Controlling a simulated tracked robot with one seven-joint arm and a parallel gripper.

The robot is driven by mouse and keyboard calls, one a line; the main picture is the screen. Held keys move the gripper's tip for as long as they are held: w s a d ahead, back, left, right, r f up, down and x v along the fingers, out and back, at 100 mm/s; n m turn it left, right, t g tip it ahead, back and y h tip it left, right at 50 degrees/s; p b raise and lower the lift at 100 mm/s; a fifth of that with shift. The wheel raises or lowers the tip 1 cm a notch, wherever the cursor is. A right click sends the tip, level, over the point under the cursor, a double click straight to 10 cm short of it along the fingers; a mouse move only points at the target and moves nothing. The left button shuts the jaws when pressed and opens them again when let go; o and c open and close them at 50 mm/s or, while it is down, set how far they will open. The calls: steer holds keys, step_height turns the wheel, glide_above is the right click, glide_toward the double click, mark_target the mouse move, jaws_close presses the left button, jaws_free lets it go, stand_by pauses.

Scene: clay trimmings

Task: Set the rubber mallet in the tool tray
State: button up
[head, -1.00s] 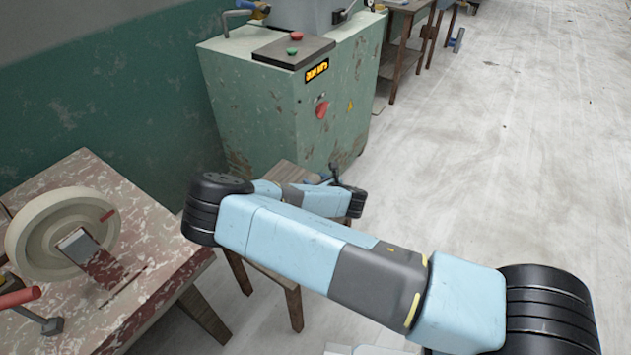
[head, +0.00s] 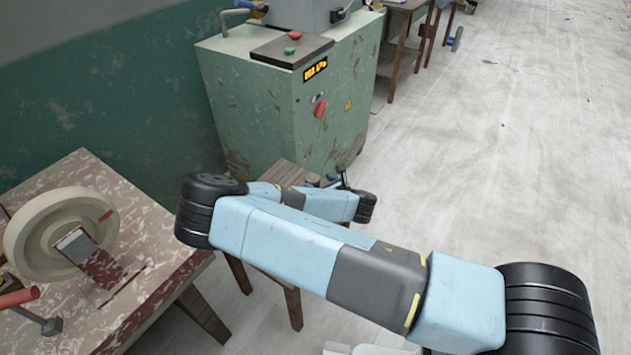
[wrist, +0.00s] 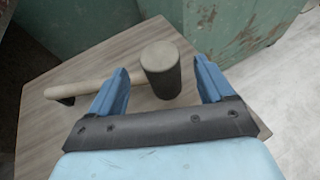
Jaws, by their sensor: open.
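The rubber mallet (wrist: 162,78) is on a small wooden table in the wrist view. Its dark head has a pale end face, and its pale wooden handle runs left, partly hidden behind my left finger. My gripper (wrist: 160,67) is open and empty, with one blue finger on each side of the mallet's head in this view. I cannot tell how far above the table the fingertips are. In the head view my gripper (head: 341,178) shows small over the same table, and my arm hides most of it. I cannot make out the tool tray in either view.
The wooden table (wrist: 100,65) stands close to a worn green machine cabinet (head: 285,110). A red-mottled bench (head: 150,230) with a pale wheel (head: 50,235) and a red-handled tool (head: 18,297) is at left. Open floor (head: 500,150) lies right.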

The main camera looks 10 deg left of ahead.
steer(key=v, duration=0.7)
steer(key=shift+s+d, duration=0.2)
steer(key=shift+r, duration=0.1)
